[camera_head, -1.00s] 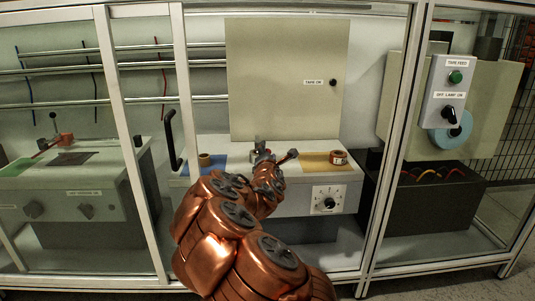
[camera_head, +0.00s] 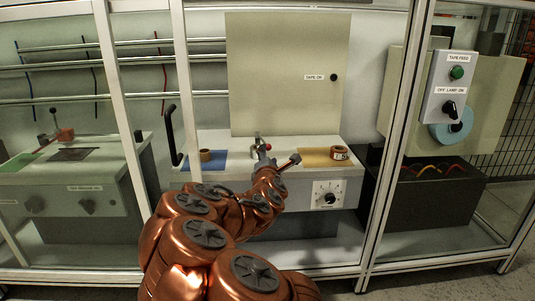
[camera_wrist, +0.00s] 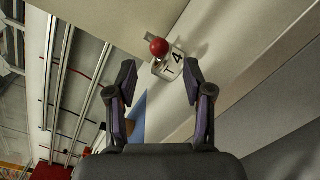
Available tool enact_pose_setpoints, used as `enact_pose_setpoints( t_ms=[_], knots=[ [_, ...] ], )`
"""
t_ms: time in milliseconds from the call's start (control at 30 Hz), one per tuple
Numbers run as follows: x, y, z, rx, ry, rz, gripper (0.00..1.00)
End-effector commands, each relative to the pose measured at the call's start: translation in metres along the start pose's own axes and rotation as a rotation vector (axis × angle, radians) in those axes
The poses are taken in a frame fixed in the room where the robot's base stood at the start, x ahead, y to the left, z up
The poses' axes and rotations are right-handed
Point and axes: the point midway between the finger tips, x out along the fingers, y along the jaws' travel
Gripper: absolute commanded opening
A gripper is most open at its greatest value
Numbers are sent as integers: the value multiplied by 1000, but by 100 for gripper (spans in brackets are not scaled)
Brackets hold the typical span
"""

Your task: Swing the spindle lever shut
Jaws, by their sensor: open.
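A red ball knob, which I take to be the end of the spindle lever (camera_wrist: 159,47), shows in the wrist view just beyond my fingertips. It sits by a pale round piece marked T4 (camera_wrist: 168,66). In the head view the red knob (camera_head: 268,147) is a small spot on the middle bench, beside my gripper (camera_head: 262,150). In the wrist view my gripper (camera_wrist: 160,76) is open and empty, one finger on each side below the knob. Nothing is between the fingers. The lever's arm and pivot are hard to make out.
A brown roll (camera_head: 205,155) on a blue mat (camera_head: 213,165) lies left of my gripper. A tape roll (camera_head: 339,153) on a yellow mat (camera_head: 314,158) lies right. A tall panel (camera_head: 285,75) stands behind. Frame posts (camera_head: 186,90) flank the opening.

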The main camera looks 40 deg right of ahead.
Motion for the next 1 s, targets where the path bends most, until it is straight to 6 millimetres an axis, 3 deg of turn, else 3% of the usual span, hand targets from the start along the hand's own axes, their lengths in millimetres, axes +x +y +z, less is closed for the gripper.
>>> enact_pose_setpoints(
  t_ms=[667, 867, 1000],
  knots=[
    [-13, 1, 4, 47, -7, -35, 51],
    [-40, -7, 12, 287, -36, -222, 51],
    [-80, -18, 5, 519, -60, -421, 51]
  ],
)
